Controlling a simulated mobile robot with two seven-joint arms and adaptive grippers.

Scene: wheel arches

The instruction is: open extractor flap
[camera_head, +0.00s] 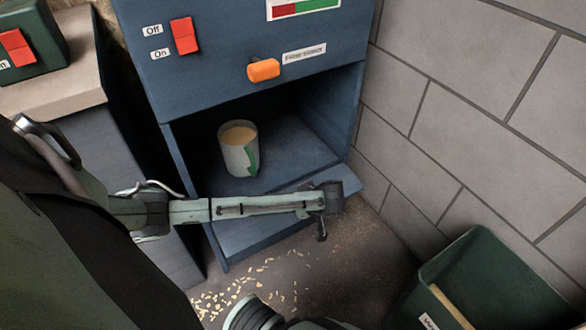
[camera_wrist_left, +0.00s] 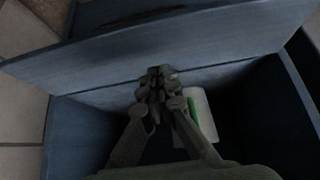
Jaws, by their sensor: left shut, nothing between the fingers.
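The extractor flap (camera_head: 255,235) is a blue panel at the front of the blue cabinet's lower opening, and it is folded down and outward. In the left wrist view the flap (camera_wrist_left: 150,50) spans the upper part as a wide blue board. My left arm reaches across the opening in the head view, with my left gripper (camera_head: 322,226) low over the flap, partly hidden by the wrist. In the left wrist view my left gripper (camera_wrist_left: 159,82) is shut and empty, its tips at the flap's inner edge. I cannot tell whether they touch.
A white and green cup (camera_head: 239,150) with tan contents stands inside the opening. An orange knob (camera_head: 263,70) and a red switch (camera_head: 184,36) are above. A block wall (camera_head: 470,110) closes the right side. A green bin (camera_head: 490,285) stands lower right. Chips (camera_head: 240,292) litter the floor.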

